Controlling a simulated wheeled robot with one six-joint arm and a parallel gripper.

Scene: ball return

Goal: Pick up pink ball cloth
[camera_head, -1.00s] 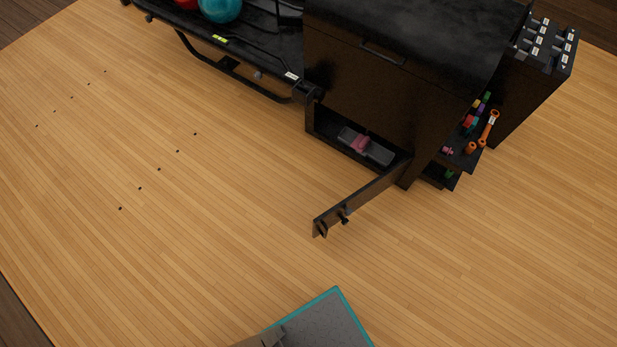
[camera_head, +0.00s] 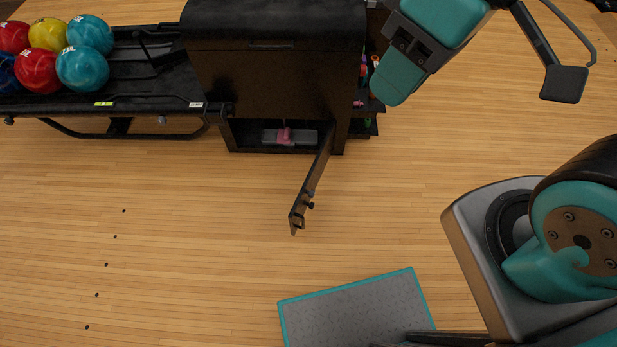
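The pink cloth (camera_head: 284,136) lies over a grey item (camera_head: 303,138) in the low open compartment of the black ball return cabinet (camera_head: 262,95). The narrow compartment door (camera_head: 310,190) is swung out towards me, to the right of the cloth. My teal arm reaches over the right side of the view, well to the right of the cloth and apart from it. I cannot make out my gripper's fingertips or any thing held in them.
A black rack (camera_head: 140,75) with several coloured balls (camera_head: 82,69) joins the cabinet's left side. Shelves with small coloured items (camera_head: 368,122) are on its right, partly behind my arm.

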